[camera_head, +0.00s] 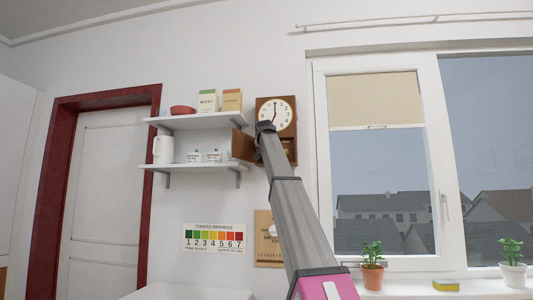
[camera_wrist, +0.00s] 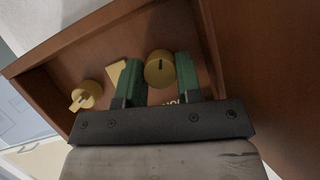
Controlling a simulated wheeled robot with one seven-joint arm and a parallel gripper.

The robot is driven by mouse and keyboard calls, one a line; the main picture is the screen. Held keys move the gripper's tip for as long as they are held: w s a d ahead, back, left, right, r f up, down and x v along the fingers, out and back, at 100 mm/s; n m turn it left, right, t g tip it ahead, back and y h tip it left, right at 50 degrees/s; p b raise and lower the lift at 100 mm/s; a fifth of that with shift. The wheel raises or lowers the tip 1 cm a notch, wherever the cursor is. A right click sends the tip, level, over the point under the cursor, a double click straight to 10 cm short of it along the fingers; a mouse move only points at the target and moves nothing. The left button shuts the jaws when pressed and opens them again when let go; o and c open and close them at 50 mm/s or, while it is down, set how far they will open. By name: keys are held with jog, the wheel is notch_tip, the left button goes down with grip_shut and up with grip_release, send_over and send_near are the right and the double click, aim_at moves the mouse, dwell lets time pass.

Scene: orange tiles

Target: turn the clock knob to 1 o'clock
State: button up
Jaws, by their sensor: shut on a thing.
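The wooden clock (camera_head: 261,104) hangs on the wall in the head view. Its round white face (camera_head: 284,112) has one hand pointing up to the top and one pointing down and slightly left. The small brown door (camera_head: 243,146) of its lower case stands open to the left. In the wrist view, my gripper (camera_wrist: 158,78) is inside the wooden case, its green fingers shut on a round yellow knob (camera_wrist: 158,66) with a dark slot. A second yellow knob (camera_wrist: 83,96) with a raised grip is to the left, apart from the fingers. In the head view my arm hides the fingers.
A yellow piece (camera_wrist: 116,73) sits close beside the left finger. The case walls (camera_wrist: 95,32) surround the gripper closely. Two white shelves (camera_head: 195,122) with boxes, a bowl and jars are left of the clock. A window (camera_head: 376,180) is to the right.

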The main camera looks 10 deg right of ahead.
jog(key=shift+n+h, duration=0.3)
dwell(0.4)
jog(key=o, duration=0.6)
jog(key=shift+o, duration=0.2)
jog(key=shift+s, duration=0.15)
jog(key=v, duration=1)
jog(key=shift+s+r, duration=0.2)
jog(key=shift+s, duration=0.05)
jog(key=shift+a, duration=0.1)
